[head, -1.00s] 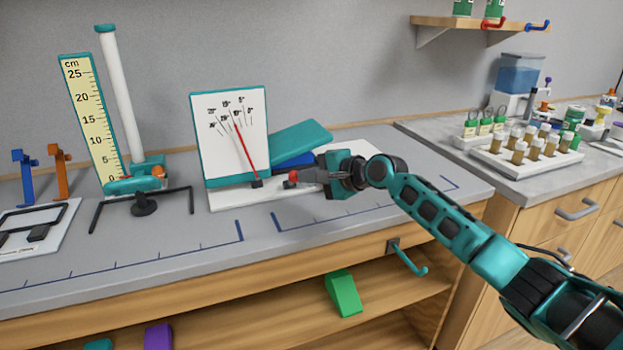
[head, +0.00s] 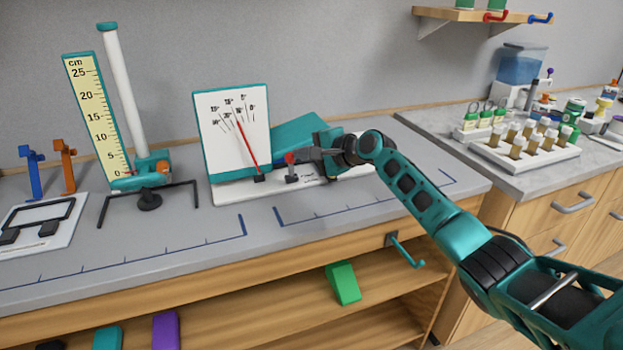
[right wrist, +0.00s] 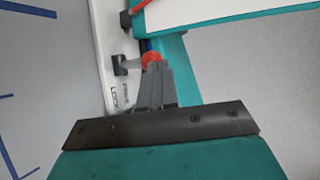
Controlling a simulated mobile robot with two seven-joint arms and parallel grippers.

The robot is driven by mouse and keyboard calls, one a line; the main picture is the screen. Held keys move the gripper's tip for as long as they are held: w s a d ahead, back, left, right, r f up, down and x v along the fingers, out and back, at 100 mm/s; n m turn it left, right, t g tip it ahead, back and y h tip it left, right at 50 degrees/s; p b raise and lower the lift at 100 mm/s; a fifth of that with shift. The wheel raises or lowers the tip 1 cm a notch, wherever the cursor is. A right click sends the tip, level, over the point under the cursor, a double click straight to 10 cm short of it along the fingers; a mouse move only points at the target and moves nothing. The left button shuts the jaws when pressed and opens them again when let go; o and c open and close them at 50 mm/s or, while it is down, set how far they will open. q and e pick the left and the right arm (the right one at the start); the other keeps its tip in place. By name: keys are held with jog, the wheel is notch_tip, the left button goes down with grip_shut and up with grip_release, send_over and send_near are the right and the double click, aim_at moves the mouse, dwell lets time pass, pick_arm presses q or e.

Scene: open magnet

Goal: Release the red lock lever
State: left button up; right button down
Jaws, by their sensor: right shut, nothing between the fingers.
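The lock lever has a red knob (head: 290,157) above a small dark base (head: 291,177) at the front of the white base plate (head: 232,192). My right gripper (head: 308,154) is shut and empty, its fingertips just right of the knob. In the right wrist view, the grey fingers (right wrist: 154,85) point at the red knob (right wrist: 152,57), which shows right at their tips. I cannot tell whether they touch. My left gripper is out of view.
A white dial board (head: 232,125) with a red needle stands left of the lever. A teal panel (head: 300,132) is behind the gripper. A ruler stand (head: 88,120) stands further left. The bench front (head: 190,250) is clear. Vials in a rack (head: 530,150) stand right.

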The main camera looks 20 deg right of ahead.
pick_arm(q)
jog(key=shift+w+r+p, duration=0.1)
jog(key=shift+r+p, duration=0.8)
pick_arm(e)
jog(key=shift+r, duration=0.8)
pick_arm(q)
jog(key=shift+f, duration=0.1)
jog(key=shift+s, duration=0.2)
